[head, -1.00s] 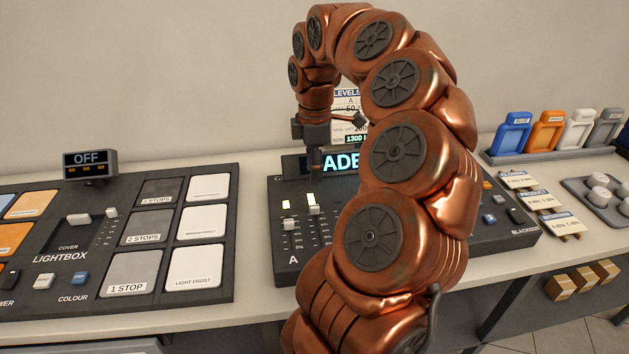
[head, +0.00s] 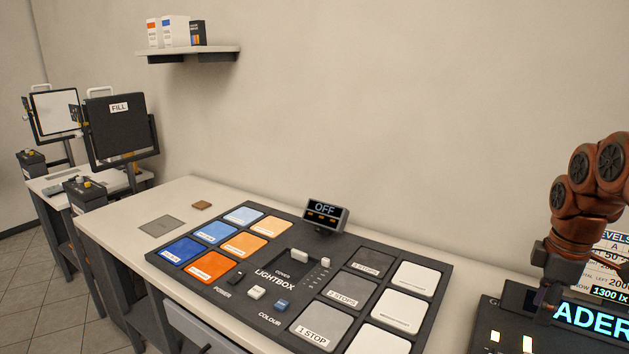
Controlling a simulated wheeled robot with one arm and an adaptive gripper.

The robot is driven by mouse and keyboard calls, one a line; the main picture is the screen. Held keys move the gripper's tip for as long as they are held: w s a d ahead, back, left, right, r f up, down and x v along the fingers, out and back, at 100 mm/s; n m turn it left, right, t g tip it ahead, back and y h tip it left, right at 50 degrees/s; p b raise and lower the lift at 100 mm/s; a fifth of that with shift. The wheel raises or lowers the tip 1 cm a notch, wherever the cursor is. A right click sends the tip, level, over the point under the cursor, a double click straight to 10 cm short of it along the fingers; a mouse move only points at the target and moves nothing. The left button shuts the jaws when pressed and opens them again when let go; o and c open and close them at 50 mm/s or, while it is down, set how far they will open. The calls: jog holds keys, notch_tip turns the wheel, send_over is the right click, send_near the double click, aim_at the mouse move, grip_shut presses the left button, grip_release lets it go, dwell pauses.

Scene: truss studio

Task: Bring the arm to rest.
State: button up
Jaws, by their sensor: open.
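My arm shows at the right edge of the head view as a chain of copper links, mostly cut off by the frame. My gripper (head: 549,292) hangs at its end, pointing down over the back left part of the fader desk (head: 484,325). The fingers are small and dark here, and I see nothing held between them. The fader desk is cut off by the right and bottom edges. Part of its lit display (head: 592,318) reads "ADER".
The lightbox panel (head: 262,308) with coloured and grey tiles lies on the bench (head: 120,213). Its small display (head: 326,214) reads OFF. A wall shelf (head: 190,53) holds several boxes. A fill lamp (head: 118,125) stands at the far left. The bench's left end is mostly clear.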

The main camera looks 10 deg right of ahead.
jog(key=s+a+m, duration=0.1)
jog(key=s+a, duration=0.1)
jog(key=a, duration=0.9)
jog(key=s+a+m, duration=0.1)
jog(key=s+a, duration=0.1)
jog(key=a, duration=0.9)
jog(key=s+a+f+m+g, duration=0.1)
jog(key=s+a+f+m, duration=0.2)
jog(key=s, duration=0.3)
jog(key=s+a+f+m+g, duration=0.1)
jog(key=s+a+f+m, duration=0.3)
jog(key=s, duration=0.3)
jog(key=shift+s+a+f+m+p, duration=0.2)
jog(key=shift+a+f+m+p, duration=0.1)
jog(key=shift+a+f+p, duration=0.4)
jog(key=shift+r, duration=0.1)
